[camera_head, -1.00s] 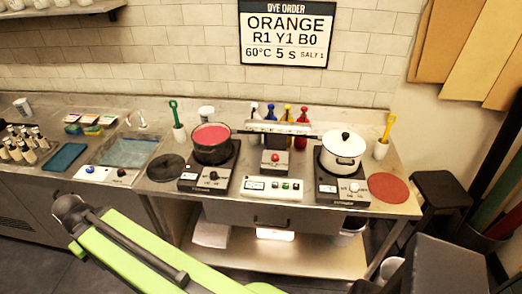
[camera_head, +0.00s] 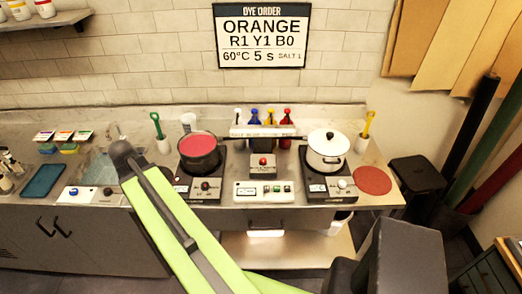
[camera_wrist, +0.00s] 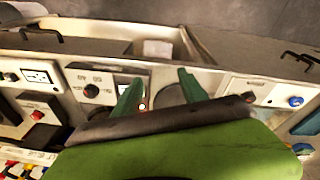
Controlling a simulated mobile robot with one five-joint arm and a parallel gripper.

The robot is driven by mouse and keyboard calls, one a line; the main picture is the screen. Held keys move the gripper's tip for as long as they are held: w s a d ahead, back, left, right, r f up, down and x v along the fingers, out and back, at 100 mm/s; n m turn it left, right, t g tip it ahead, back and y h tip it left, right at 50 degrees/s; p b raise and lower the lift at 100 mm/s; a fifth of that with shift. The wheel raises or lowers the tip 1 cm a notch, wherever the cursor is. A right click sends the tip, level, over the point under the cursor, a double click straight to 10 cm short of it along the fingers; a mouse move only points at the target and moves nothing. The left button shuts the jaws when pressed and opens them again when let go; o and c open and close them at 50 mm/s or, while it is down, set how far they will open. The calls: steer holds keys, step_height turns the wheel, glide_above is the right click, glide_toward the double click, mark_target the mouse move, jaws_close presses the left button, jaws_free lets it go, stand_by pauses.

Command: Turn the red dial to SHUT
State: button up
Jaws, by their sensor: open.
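A white panel (camera_head: 92,195) at the counter's front edge left of the pots carries a blue knob (camera_head: 73,191) and a darker knob (camera_head: 107,191). In the wrist view this darker knob (camera_wrist: 248,97) looks dark reddish, beside the blue knob (camera_wrist: 295,101); no SHUT mark is readable. A red knob (camera_head: 263,161) also tops a small box between the burners. My gripper shows in the wrist view as two green fingers (camera_wrist: 158,92), spread apart with nothing seen between them. In the head view my arm reaches toward the counter edge; the fingertips are hidden there.
A burner with a pot of red liquid (camera_head: 200,152) stands right of the panel. A white lidded pot (camera_head: 327,150) is on the other burner. A button box (camera_head: 263,191) sits between them. A blue tray (camera_head: 43,181) lies to the left.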

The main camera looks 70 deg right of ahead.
steer(key=s+d+r+m+h+p, duration=0.1)
steer(key=s+d+r+m+p, duration=0.15)
steer(key=s+d, duration=0.45)
steer(key=s+d+r+m+p, duration=0.1)
steer(key=s+d+r+m, duration=0.25)
steer(key=d, duration=0.75)
steer(key=m+g+h+p, duration=0.1)
steer(key=m+g+p, duration=0.1)
steer(key=m, duration=0.4)
glide_toward(263, 159)
steer(key=b+x, duration=0.3)
steer(key=b, duration=0.4)
steer(key=b+x, duration=0.4)
steer(key=b, duration=0.4)
steer(key=shift+a+f, duration=0.15)
steer(key=shift+f, duration=0.25)
steer(key=shift+s+d+f+b, duration=0.1)
steer(key=shift+d+f+b, duration=0.15)
steer(key=shift+f+b, duration=0.15)
steer(key=shift+r, duration=0.15)
jaws_close()
